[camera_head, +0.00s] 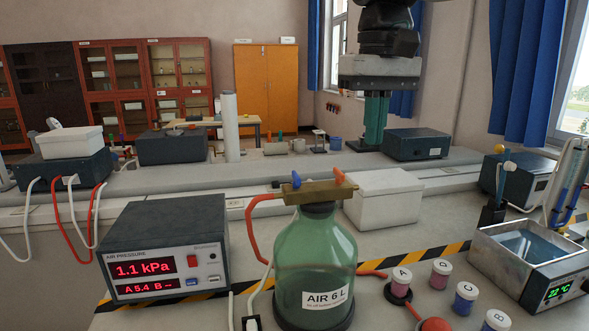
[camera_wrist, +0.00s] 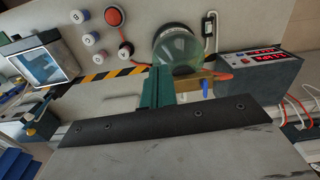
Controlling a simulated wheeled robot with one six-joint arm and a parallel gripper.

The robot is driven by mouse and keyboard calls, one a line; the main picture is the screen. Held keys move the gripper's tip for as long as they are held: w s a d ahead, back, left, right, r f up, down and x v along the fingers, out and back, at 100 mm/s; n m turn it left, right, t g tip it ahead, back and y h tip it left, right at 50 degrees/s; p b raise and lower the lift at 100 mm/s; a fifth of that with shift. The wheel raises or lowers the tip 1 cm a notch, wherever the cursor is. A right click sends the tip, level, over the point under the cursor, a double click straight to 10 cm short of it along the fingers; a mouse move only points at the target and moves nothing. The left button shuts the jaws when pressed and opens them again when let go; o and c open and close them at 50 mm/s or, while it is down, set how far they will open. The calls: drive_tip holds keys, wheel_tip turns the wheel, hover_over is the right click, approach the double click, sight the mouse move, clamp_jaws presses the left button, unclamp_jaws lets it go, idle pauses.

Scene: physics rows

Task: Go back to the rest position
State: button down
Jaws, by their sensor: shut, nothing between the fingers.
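My gripper (camera_head: 375,143) hangs from the top of the head view, right of centre, with its green fingers pointing down and closed together. It is empty and stands above and behind the green glass bottle marked AIR 6 L (camera_head: 315,262). In the wrist view the green fingers (camera_wrist: 158,72) reach up toward the bottle (camera_wrist: 177,46), with nothing between them. The bottle stands upright on the bench with a brass valve bar (camera_head: 318,192) on top. The air pressure meter (camera_head: 165,247) to its left reads 1.1 kPa.
A white box (camera_head: 384,199) stands right of the bottle. A red hose (camera_head: 254,228) runs from the valve bar. Jars (camera_head: 440,273) and a red button (camera_head: 435,324) stand at front right, near a water bath (camera_head: 530,262) showing 22 °C. Yellow-black tape (camera_head: 430,256) crosses the bench.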

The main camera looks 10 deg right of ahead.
drive_tip(key=s+d+f+t, duration=0.1)
drive_tip(key=s+d+f, duration=0.2)
drive_tip(key=s+f, duration=1.4)
wheel_tip(320, 180, down, 4)
drive_tip(key=shift+r+m, duration=0.1)
drive_tip(key=shift+m, duration=0.2)
